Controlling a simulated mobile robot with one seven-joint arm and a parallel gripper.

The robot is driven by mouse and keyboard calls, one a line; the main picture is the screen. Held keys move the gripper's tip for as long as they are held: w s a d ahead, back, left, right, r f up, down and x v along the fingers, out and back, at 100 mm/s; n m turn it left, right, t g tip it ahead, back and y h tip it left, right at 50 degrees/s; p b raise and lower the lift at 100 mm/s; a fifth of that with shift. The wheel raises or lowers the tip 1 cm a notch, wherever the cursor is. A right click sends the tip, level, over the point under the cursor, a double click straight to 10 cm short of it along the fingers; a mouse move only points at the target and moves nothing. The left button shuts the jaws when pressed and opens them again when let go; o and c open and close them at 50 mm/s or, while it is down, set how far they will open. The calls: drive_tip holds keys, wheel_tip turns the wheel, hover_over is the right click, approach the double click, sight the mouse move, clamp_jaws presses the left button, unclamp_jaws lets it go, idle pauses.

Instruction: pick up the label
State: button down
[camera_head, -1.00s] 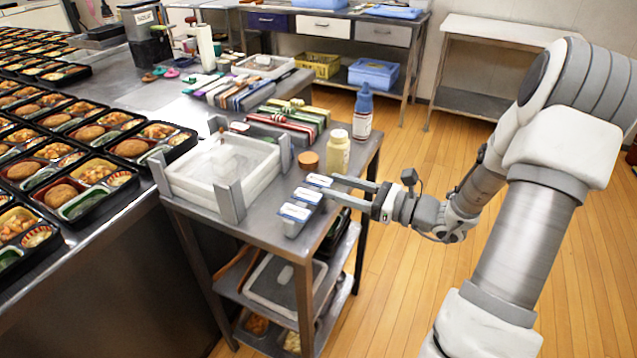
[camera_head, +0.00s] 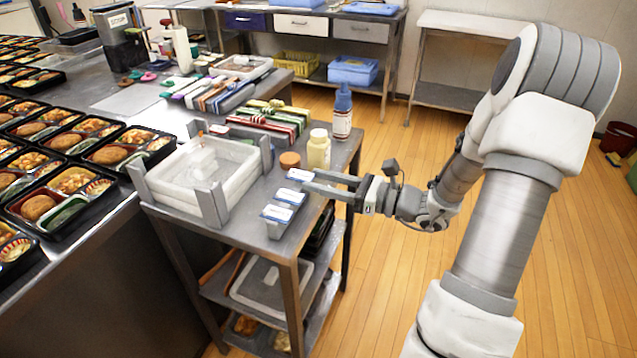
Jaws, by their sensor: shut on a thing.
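Small white-topped labels with blue-grey sides stand in a row near the right edge of the steel cart top (camera_head: 243,232). My gripper (camera_head: 308,180) comes in from the right and is shut on the farthest label (camera_head: 299,175), which sits at the fingertips. It appears slightly raised from the row; the exact gap to the cart is hard to tell. The middle label (camera_head: 290,196) and the nearest label (camera_head: 277,214) stand just in front of it, apart from the fingers.
A cream bottle (camera_head: 318,150) and a brown round lid (camera_head: 290,160) stand close behind the held label. A blue-capped bottle (camera_head: 342,112) is at the cart's back right. A white tray bin (camera_head: 170,190) fills the cart's left. Floor to the right is clear.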

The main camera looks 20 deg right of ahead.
drive_tip(key=s+d+r+p, duration=0.1)
drive_tip(key=s+r+p, duration=0.3)
drive_tip(key=s+r, duration=0.7)
drive_tip(key=w+a+f+p, duration=0.2)
drive_tip(key=w+a+p, duration=0.1)
drive_tip(key=w, duration=0.1)
drive_tip(key=w+a+f+n+g+y+p, duration=0.1)
drive_tip(key=w+a+f+p, duration=0.1)
drive_tip(key=w+a+p, duration=0.1)
drive_tip(key=w+a+f+g+p, duration=0.1)
drive_tip(key=w+a+f+p, duration=0.1)
drive_tip(key=w+p, duration=0.3)
drive_tip(key=shift+w+a+n+y, duration=0.4)
drive_tip(key=shift+w+a, duration=0.3)
drive_tip(key=s+d+r+m+t+h+b, duration=0.1)
drive_tip(key=s+d+r+b, duration=0.1)
drive_tip(key=s+d+b, duration=0.3)
drive_tip(key=s+d+r+t+b, duration=0.1)
drive_tip(key=s+d+b, duration=0.3)
drive_tip(key=s, duration=0.5)
drive_tip(key=shift+d+r+m+h+b, duration=0.4)
drive_tip(key=shift+r+b, duration=0.35)
drive_tip(key=shift+b, duration=0.2)
